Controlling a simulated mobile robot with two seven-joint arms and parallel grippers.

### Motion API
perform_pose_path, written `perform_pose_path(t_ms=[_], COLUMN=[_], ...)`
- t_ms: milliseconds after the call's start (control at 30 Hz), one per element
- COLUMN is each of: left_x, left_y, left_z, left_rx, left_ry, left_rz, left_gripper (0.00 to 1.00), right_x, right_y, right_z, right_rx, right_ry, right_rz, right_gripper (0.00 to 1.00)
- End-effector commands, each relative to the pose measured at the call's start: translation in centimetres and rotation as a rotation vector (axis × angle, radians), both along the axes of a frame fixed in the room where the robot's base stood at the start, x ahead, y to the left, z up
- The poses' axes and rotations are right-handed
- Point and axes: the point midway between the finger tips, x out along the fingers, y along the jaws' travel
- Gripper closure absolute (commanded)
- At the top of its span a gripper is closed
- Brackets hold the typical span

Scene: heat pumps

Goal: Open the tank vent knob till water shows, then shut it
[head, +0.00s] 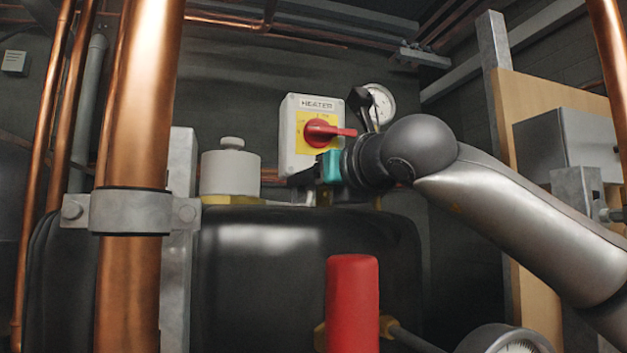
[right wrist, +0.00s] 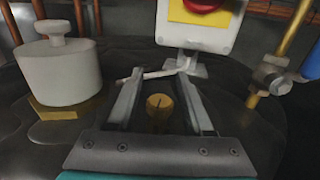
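A round brass knob (right wrist: 160,108) with a slot-like mark on top shows in the right wrist view, on the dark tank top. The two fingers of my right gripper (right wrist: 162,92) stand on either side of it, apart, with a visible gap to each side. In the head view my right gripper (head: 303,181) reaches in from the right, low in front of the heater switch, and hides the knob. The black tank (head: 300,250) lies below. Glossy patches show on its top in the wrist view; I cannot tell whether they are water. My left gripper is not in view.
A pale capped cylinder (head: 230,172) on a brass base stands left of the gripper. The heater switch box (head: 300,108) with its red handle is close behind. A gauge (head: 380,105) is behind the wrist. A copper pipe (head: 135,110) and red cylinder (head: 352,300) stand in front.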

Motion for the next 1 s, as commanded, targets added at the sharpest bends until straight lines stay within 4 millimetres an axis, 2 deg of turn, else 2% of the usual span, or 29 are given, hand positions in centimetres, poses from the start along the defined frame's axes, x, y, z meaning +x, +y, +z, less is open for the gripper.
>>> perform_pose_path(t_ms=[67,433,1000], left_x=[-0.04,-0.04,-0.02], left_y=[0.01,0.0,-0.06], left_z=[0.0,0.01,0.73], left_rx=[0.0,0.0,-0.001], left_ry=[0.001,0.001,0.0], left_rz=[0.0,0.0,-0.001], left_gripper=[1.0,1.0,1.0], right_x=[-0.01,-0.02,-0.05], right_y=[-0.02,-0.05,0.02], right_z=[0.0,0.03,0.16], right_rx=[0.0,0.0,0.004], right_ry=[0.0,0.0,0.002], right_rz=[0.0,-0.001,0.053], right_gripper=[0.58,1.0,1.0])
